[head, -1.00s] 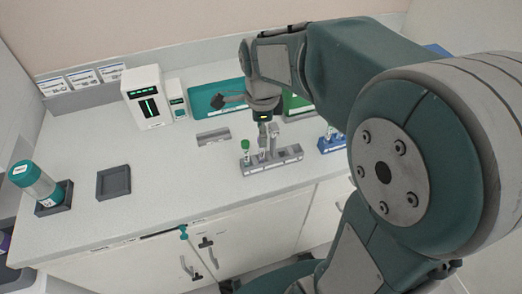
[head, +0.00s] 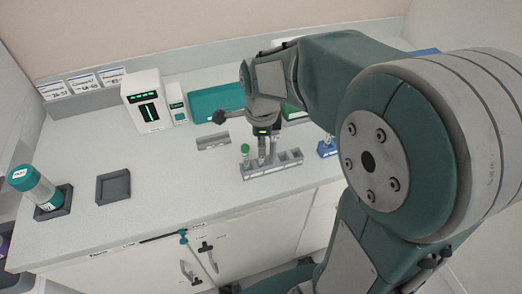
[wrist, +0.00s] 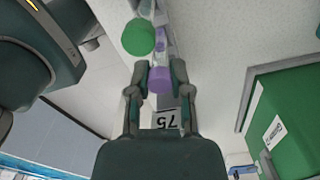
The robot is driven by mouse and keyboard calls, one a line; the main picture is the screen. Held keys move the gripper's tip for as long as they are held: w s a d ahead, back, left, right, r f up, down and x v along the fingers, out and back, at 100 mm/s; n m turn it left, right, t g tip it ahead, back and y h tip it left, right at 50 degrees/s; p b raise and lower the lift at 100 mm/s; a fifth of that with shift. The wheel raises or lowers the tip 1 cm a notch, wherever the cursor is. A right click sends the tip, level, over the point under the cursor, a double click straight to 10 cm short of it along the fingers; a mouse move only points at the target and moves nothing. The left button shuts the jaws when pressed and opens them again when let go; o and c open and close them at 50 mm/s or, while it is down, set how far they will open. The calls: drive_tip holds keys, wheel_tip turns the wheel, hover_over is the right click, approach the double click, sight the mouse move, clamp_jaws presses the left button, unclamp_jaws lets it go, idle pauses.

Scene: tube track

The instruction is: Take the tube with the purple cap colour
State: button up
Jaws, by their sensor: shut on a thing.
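The purple-capped tube (wrist: 159,80) is between my gripper's two fingers in the wrist view, with the fingers closed on its cap. My gripper (head: 266,156) is over the grey rack (head: 286,164) in the head view, and it also shows in the wrist view (wrist: 158,72). A green-capped tube (head: 245,151) stands upright in the rack just left of my gripper, and its cap shows in the wrist view (wrist: 138,37). In the head view the gripper hides the purple cap. I cannot tell whether the tube's lower end is still in the rack.
A large teal-capped container (head: 33,186) stands in a dark holder at the left, beside an empty square holder (head: 113,185). A white device (head: 147,100) and a teal tray (head: 215,101) are at the back. A blue rack (head: 326,147) is at the right.

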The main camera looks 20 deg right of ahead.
drive_tip(key=shift+r, duration=0.1)
drive_tip(key=shift+r, duration=0.25)
wheel_tip(320, 180, up, 2)
drive_tip(key=shift+r, duration=0.1)
drive_tip(key=s+r, duration=1)
drive_tip(key=s, duration=0.4)
drive_tip(key=shift+a, duration=0.2)
